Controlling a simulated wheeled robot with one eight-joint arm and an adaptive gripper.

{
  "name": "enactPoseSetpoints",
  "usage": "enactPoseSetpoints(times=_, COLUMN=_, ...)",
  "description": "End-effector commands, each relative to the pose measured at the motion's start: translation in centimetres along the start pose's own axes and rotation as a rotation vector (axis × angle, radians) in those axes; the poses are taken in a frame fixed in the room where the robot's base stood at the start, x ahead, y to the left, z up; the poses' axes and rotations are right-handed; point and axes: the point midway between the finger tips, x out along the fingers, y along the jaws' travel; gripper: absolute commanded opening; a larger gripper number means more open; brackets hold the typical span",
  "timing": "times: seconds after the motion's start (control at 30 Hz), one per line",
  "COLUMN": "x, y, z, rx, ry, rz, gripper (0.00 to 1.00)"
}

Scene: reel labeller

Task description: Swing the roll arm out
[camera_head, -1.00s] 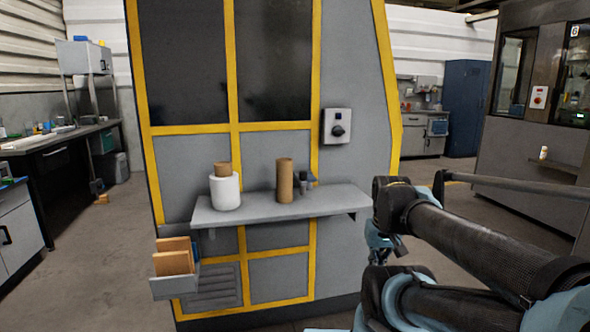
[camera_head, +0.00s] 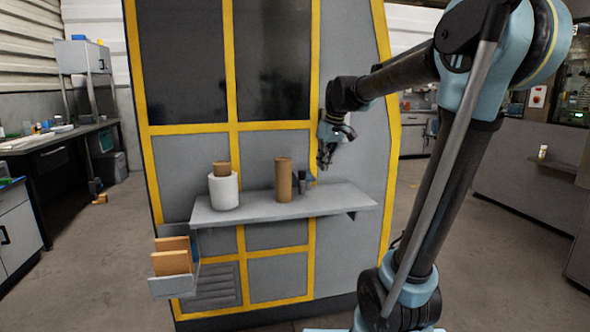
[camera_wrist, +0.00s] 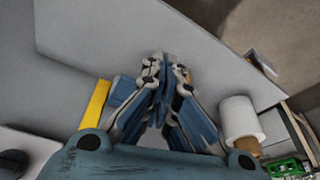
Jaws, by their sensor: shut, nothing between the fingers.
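I cannot make out a roll arm in either view. My gripper (camera_head: 325,165) hangs pointing down above the right part of a grey shelf (camera_head: 240,212) on the machine's front. In the wrist view my gripper (camera_wrist: 165,58) is shut and empty, its fingertips together over the same shelf (camera_wrist: 110,28). A white roll with a brown core (camera_head: 225,190) stands at the shelf's left; the white roll also shows in the wrist view (camera_wrist: 238,117), right of the fingers. A brown tube (camera_head: 284,180) stands mid-shelf, left of my gripper.
Small dark items (camera_head: 302,181) stand just right of the tube, below my gripper. A grey bin with brown boards (camera_head: 173,287) hangs at the machine's lower left. The grey machine has yellow frame bars (camera_head: 235,128). Open floor (camera_head: 95,270) lies to the left.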

Motion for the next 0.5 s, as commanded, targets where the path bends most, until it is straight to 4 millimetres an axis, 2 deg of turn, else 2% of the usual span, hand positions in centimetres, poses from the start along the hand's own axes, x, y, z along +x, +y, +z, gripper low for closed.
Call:
enactPoseSetpoints(times=0.03, x=-0.1, y=0.0, z=-2.3, rx=-0.03, ry=0.005, rz=-0.008, gripper=0.0)
enactPoseSetpoints(times=0.1, x=-0.1, y=-0.2, z=-5.2, rx=-0.072, ry=0.013, rz=-0.018, gripper=0.0)
enactPoseSetpoints(times=0.3, x=0.3, y=-1.0, z=-12.4, rx=-0.177, ry=0.034, rz=-0.046, gripper=0.0)
enactPoseSetpoints(times=0.4, x=0.6, y=-1.4, z=-14.9, rx=-0.216, ry=0.041, rz=-0.056, gripper=0.0)
enactPoseSetpoints(times=0.5, x=0.9, y=-1.7, z=-16.6, rx=-0.242, ry=0.046, rz=-0.063, gripper=0.0)
